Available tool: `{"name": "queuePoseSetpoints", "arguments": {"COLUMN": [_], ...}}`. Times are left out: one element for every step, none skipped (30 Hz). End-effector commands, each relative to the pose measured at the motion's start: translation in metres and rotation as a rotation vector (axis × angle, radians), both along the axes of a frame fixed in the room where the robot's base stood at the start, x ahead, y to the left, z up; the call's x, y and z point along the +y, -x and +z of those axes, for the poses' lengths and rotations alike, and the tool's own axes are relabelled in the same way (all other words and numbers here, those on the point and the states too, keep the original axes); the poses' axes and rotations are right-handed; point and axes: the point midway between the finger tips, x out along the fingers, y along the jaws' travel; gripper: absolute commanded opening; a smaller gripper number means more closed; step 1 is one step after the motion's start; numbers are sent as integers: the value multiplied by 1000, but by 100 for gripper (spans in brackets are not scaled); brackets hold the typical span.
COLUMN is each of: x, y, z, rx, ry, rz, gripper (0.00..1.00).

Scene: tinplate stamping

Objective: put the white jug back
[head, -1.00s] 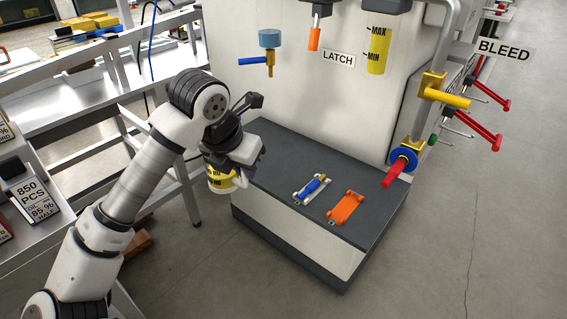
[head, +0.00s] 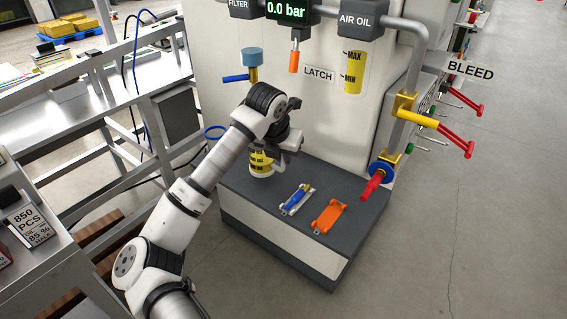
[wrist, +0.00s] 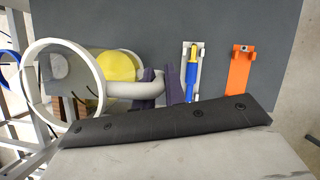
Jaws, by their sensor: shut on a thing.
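The white jug (head: 262,164) has a yellow band with dark marks. In the head view it is at the back left part of the dark platform (head: 318,245), partly hidden by my arm. I cannot tell if it touches the platform. In the wrist view the jug's round white rim (wrist: 97,84) is at the left and a curved white handle (wrist: 130,89) reaches right from it. My gripper (wrist: 162,86) has its two dark purple fingers shut on that handle. In the head view my gripper (head: 290,143) is beside the jug, above the platform.
A blue and white tool (head: 297,199) and an orange plate (head: 330,216) lie on the platform. A yellow pipe fitting with a blue lever (head: 236,78) is on the panel behind. A red-handled valve (head: 373,184) projects at the right. A metal bench frame (head: 100,95) stands left.

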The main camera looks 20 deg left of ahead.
Motion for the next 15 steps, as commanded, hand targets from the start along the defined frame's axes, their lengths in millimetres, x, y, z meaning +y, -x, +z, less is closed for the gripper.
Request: {"name": "queuePoseSetpoints", "arguments": {"x": [0,0,0,0,0,0,-1,-1,-1,-2,-2,-1,-1,-1,-1], "y": [0,0,1,1,1,1,1,0,-2,-2,-3,-3,-3,-3,-3], "z": [-3,-6,-11,-15,-21,-27,-31,-32,-34,-36,-37,-39,-39,-40,-40], "rx": [0,0,0,1,2,1,0,-1,-1,0,-1,-1,-1,-1,-1], "ry": [1,2,2,3,3,2,3,2,2,2,1,0,0,-1,-1], "rz": [0,-1,-1,-1,0,0,0,0,-1,-1,0,-1,-1,-1,-1], "gripper": [0,0,0,0,0,0,0,0,0,0,0,0,0,0,0]}}
